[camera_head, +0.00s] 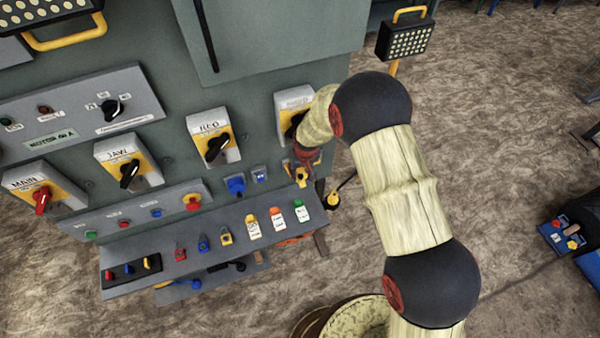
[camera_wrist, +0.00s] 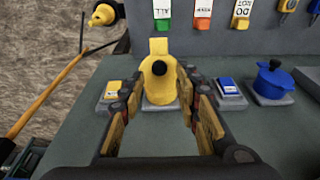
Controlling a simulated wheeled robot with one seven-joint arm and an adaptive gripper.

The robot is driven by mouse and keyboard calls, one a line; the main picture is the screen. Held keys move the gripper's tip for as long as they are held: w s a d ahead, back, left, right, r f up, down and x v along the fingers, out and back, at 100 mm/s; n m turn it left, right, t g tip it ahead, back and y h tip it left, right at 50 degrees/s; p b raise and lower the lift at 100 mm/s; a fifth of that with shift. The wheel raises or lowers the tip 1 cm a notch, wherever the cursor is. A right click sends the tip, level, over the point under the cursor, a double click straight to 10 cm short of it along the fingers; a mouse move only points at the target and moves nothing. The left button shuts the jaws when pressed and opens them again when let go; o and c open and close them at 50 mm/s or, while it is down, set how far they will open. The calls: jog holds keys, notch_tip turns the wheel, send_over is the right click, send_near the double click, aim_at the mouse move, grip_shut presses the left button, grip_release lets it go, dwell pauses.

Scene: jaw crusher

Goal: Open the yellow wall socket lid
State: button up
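The yellow wall socket (camera_wrist: 160,88) sits on a grey base plate on the panel, in the middle of the wrist view. It has a small dark round spot on its front and a square yellow tab above. I cannot tell whether its lid is shut or raised. My gripper (camera_wrist: 160,76) is open, with one finger on each side of the socket, close to it. I cannot see clear contact. In the head view the socket (camera_head: 302,178) shows small and partly covered by my gripper (camera_head: 304,163), at the panel's right end.
A small yellow switch (camera_wrist: 112,91) and a small blue switch (camera_wrist: 228,88) flank the socket. A blue socket (camera_wrist: 273,84) stands farther right. Labelled tags (camera_wrist: 202,17) hang beyond on the console. A yellow plug (camera_head: 333,199) hangs beside the panel, with open floor further right.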

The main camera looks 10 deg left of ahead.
aim_at(302, 184)
jog(key=v, duration=0.9)
jog(key=shift+r, duration=0.25)
jog(key=shift+c, duration=0.3)
